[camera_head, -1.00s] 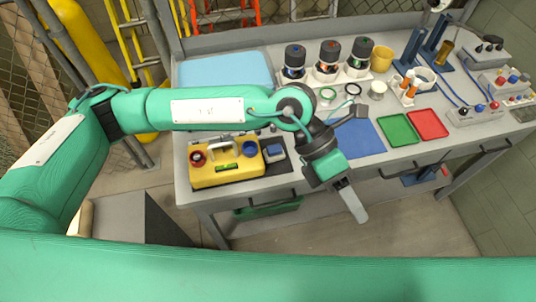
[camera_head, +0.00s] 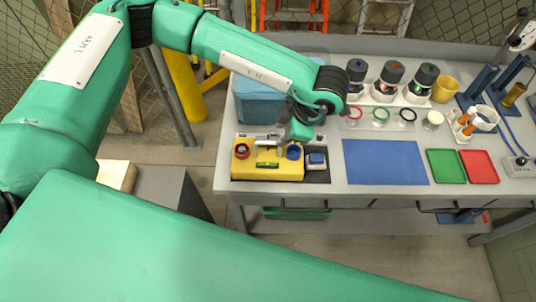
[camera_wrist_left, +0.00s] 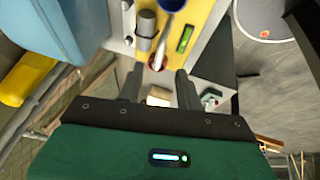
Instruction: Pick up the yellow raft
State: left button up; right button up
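The yellow raft (camera_head: 285,172) sits on a dark mat at the left front of the workbench. It carries a red ring, a blue ring, a pale handle and a green level strip. My left gripper (camera_head: 284,147) is over the raft's rear part, close to the handle; I cannot tell whether it touches. In the left wrist view the raft (camera_wrist_left: 206,12) lies ahead, with its green strip and red ring showing. There the two fingers of my left gripper (camera_wrist_left: 158,84) stand apart, with nothing visibly held between them. My right gripper is not in view.
A light blue box (camera_head: 258,104) stands just behind the raft. A small blue-topped block (camera_head: 316,160) is to its right. A blue mat (camera_head: 385,162) and green (camera_head: 447,166) and red (camera_head: 479,167) trays lie farther right. Three dark-topped canisters (camera_head: 390,75) stand at the back.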

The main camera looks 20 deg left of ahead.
aim_at(271, 142)
pick_arm(q)
jog(key=x, duration=0.3)
jog(key=shift+p, duration=0.35)
jog(key=shift+a+f+p, duration=0.2)
jog(key=shift+f+p, duration=0.15)
jog(key=shift+p, duration=0.15)
jog(key=p+x, duration=0.2)
jog(key=x, duration=0.2)
jog(key=shift+a, duration=0.1)
jog(key=shift+w+f, duration=0.1)
jog(key=shift+f, duration=0.15)
grip_shut()
